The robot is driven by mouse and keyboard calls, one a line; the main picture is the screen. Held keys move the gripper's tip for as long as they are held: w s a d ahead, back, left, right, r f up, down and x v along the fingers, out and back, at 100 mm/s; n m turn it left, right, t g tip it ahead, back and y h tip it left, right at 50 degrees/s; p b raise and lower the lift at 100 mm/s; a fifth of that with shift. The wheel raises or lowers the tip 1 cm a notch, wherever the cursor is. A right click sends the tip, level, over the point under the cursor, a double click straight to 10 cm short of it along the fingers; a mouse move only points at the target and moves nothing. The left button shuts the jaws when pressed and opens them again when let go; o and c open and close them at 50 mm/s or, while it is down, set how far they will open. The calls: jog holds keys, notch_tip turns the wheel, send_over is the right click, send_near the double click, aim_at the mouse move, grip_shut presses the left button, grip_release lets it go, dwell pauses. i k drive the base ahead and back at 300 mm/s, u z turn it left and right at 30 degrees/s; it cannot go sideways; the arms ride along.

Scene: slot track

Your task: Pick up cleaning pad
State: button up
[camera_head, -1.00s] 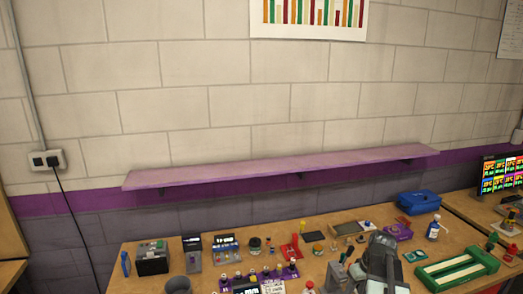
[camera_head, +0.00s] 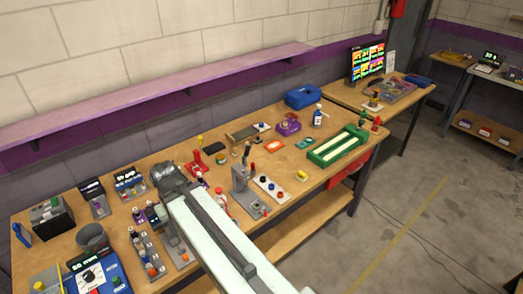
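I cannot make out for certain which thing is the cleaning pad; the small items on the workbench (camera_head: 318,183) are too small to tell. Candidates are a small yellow piece (camera_head: 302,176) near the front edge, a flat orange piece (camera_head: 274,146) and a flat teal piece (camera_head: 305,143) left of the green slot track (camera_head: 338,146). My gripper (camera_head: 167,178) is the dark grey end of my pale arm, over the left middle of the bench. It is apart from these pieces, and its fingers cannot be made out.
A grey upright fixture (camera_head: 242,190) and a strip with coloured knobs (camera_head: 271,188) stand right of my arm. A blue box (camera_head: 303,96) and a purple device (camera_head: 288,124) are farther back. A shelf (camera_head: 160,85) runs along the wall.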

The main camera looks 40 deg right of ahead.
aim_at(301, 175)
jog(key=u, duration=2.45)
jog(key=k, duration=1.65)
jog(key=z, duration=1.35)
jog(key=i, duration=0.5)
jog(key=u, duration=0.1)
